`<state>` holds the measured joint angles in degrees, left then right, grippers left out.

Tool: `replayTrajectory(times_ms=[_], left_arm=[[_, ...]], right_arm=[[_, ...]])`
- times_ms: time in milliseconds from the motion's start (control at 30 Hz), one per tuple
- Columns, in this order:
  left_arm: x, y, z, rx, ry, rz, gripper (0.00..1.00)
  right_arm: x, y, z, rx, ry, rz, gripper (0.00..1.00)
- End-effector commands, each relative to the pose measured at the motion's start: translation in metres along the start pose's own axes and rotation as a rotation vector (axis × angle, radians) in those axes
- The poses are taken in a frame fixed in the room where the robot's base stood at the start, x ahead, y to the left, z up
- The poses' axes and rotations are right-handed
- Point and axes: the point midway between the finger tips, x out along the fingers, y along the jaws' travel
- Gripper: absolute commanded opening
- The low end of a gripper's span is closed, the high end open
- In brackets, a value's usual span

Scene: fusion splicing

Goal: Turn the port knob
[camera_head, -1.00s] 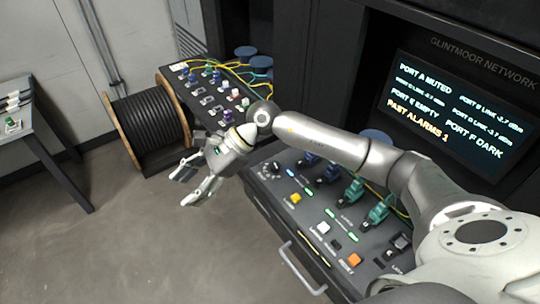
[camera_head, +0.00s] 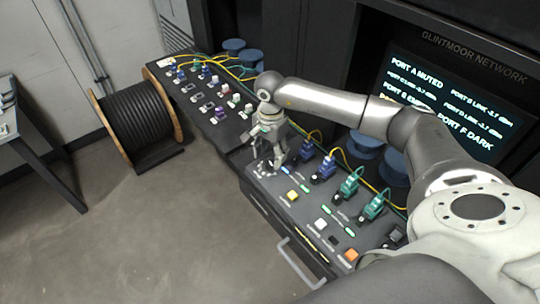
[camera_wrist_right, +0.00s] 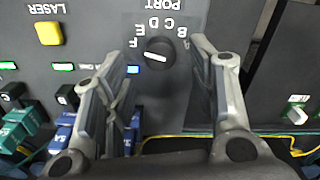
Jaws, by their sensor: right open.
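The port knob (camera_wrist_right: 159,53) is a round black dial with a white pointer line, on the dark panel under the lettering PORT. Letters ring it in the right wrist view. My right gripper (camera_wrist_right: 152,62) is open, with one finger on each side of the knob and a gap to both. In the head view, my right gripper (camera_head: 268,160) points down at the near-left end of the panel and hides most of the knob there. My left gripper is not in view.
Blue and green plugs (camera_head: 348,185) with yellow cables stand along the panel's back. A yellow button (camera_head: 292,195) sits beside the knob area. A screen (camera_head: 455,105) stands behind. A cable reel (camera_head: 140,122) is on the floor at left.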

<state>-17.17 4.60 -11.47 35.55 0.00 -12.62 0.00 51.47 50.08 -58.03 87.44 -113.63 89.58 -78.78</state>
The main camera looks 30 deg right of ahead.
Motion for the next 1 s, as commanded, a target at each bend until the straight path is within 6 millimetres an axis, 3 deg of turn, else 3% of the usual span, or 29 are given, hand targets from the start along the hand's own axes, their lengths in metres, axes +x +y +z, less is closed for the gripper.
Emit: replayTrajectory(times_ms=[233,567,933,1000], left_arm=[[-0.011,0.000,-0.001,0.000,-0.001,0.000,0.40],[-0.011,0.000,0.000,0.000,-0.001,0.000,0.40],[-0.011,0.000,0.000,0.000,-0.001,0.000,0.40],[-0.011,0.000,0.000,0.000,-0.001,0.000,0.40]], right_arm=[[0.029,0.000,0.001,-0.001,-0.002,0.002,0.52],[0.034,0.000,0.001,-0.001,-0.002,-0.001,0.52],[0.034,0.000,0.001,-0.001,-0.002,0.000,0.07],[0.034,0.000,0.001,0.000,-0.002,0.000,0.05]])
